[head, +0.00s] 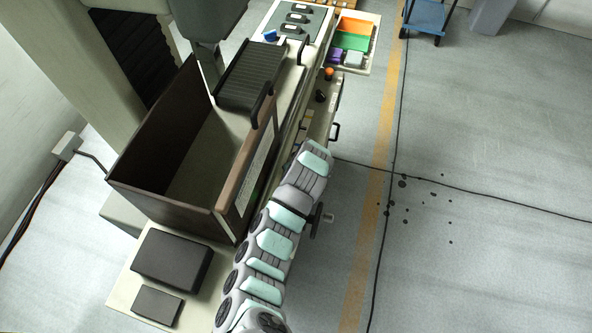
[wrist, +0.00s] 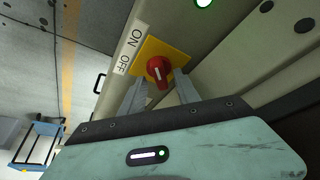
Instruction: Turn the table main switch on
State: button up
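The main switch is a red rotary knob (wrist: 158,71) on a yellow plate (wrist: 174,52), in the wrist view. It has a pale pointer line, running roughly up and down in the picture. Beside the plate is a white label (wrist: 132,47) reading ON at its upper end and OFF at its lower end. My gripper (wrist: 160,84) is open. Its two grey fingers stand apart, one on each side of the knob, with a gap between them; I cannot tell whether they touch it. In the head view I cannot make out the switch or my fingertips.
An open dark-walled tank (head: 178,150) stands left of my arm in the head view. A handwheel (head: 316,221) is close to my arm's right side. An orange knob (head: 329,73) and a tray of coloured bins (head: 371,42) are farther up.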

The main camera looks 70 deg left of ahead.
jog(key=v, duration=1)
dwell(0.3)
